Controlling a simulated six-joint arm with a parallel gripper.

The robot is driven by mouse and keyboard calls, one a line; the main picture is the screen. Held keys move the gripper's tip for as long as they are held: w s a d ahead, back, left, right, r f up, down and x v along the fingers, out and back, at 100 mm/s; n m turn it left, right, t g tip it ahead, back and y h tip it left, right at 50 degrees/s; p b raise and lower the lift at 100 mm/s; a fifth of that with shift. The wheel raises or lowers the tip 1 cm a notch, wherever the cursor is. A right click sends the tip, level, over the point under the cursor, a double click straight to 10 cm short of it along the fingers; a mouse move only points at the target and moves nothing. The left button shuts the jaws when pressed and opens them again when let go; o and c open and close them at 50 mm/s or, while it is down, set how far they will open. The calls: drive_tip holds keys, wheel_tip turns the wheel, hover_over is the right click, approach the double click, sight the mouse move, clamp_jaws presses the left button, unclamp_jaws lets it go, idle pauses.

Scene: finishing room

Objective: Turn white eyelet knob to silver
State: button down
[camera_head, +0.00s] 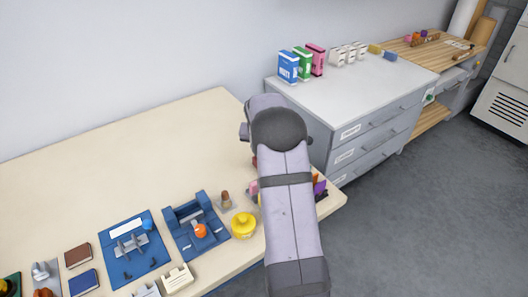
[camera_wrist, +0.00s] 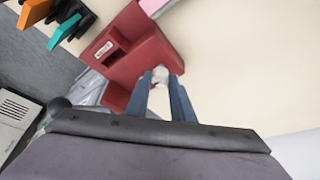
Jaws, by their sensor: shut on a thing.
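A red device (camera_wrist: 150,55) stands on the cream table and fills the upper middle of the wrist view. The white knob (camera_wrist: 160,75) is at its near side, between my fingertips. My gripper (camera_wrist: 161,84) is shut on the knob, with one blue-grey finger on each side of it. The knob's markings, including any silver mark, cannot be made out. In the head view my arm covers nearly all of the device; only a small red bit (camera_head: 254,161) shows beside the arm.
Orange (camera_wrist: 36,12) and green (camera_wrist: 66,30) pieces lie near the table edge. Left of my arm in the head view are a yellow pot (camera_head: 243,226), a blue fixture (camera_head: 181,224) and a blue mat (camera_head: 118,262). A drawer cabinet (camera_head: 380,85) stands behind. The table's back left is clear.

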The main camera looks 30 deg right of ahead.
idle(0.4)
drive_tip(key=c, duration=1.5)
unclamp_jaws()
drive_tip(key=shift+c, duration=0.2)
drive_tip(key=b+v, duration=0.2)
drive_tip(key=v, duration=0.5)
drive_tip(key=shift+r, duration=0.15)
drive_tip(key=shift+s+a, duration=0.1)
drive_tip(key=shift+a, duration=0.1)
